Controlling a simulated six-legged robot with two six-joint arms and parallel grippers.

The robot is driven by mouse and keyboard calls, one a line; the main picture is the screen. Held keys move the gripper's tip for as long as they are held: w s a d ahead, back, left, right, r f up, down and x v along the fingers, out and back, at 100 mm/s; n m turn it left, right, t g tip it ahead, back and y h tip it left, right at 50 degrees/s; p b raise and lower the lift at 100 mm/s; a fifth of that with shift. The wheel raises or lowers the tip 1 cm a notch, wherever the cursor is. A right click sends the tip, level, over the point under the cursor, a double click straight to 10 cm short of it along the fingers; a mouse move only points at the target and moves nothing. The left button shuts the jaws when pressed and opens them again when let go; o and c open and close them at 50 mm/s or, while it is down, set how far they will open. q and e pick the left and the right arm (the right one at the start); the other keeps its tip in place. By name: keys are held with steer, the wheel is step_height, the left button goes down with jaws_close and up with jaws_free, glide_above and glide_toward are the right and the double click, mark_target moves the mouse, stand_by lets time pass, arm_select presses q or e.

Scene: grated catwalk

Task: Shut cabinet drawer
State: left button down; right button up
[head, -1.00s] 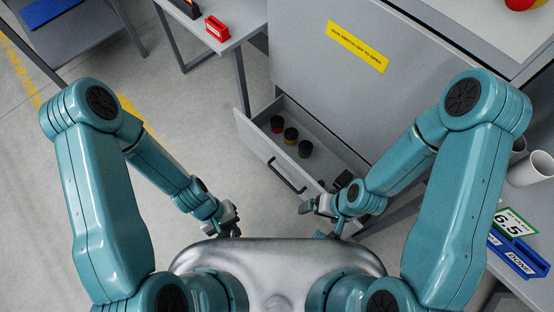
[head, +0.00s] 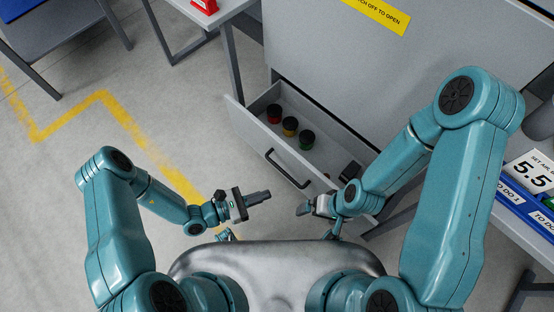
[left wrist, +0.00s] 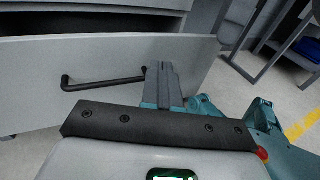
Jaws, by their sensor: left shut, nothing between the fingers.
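The grey cabinet drawer (head: 255,131) stands pulled out at the foot of the grey cabinet (head: 335,75). Its black bar handle (head: 287,169) is on the front panel, which also shows in the left wrist view (left wrist: 185,50) with the handle (left wrist: 103,82). My left gripper (head: 266,195) is shut and empty, in front of the drawer panel and just left of the handle in the head view. In the left wrist view its fingers (left wrist: 162,80) point at the panel beside the handle's right end; contact cannot be told. My right gripper (head: 304,209) is near the drawer's right end, its jaws unclear.
Grey tables stand at upper left. The floor at left is clear, with a yellow line (head: 120,122).

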arm_select(q)
steer(key=w+a+f+n+t+y+b, duration=0.2)
steer(key=w+a+f+n+t+y, duration=0.1)
steer(key=w+a+f+n+t, duration=0.3)
steer(key=m+b, duration=0.1)
steer(key=b, duration=0.1)
glide_toward(284, 149)
steer(key=shift+t, duration=0.4)
steer(key=x, duration=0.7)
steer(key=shift+s+f, duration=0.1)
steer(key=shift+f, duration=0.1)
arm_select(e)
step_height(284, 149, down, 6)
steer(key=shift+r, duration=0.25)
steer(key=shift+d, duration=0.1)
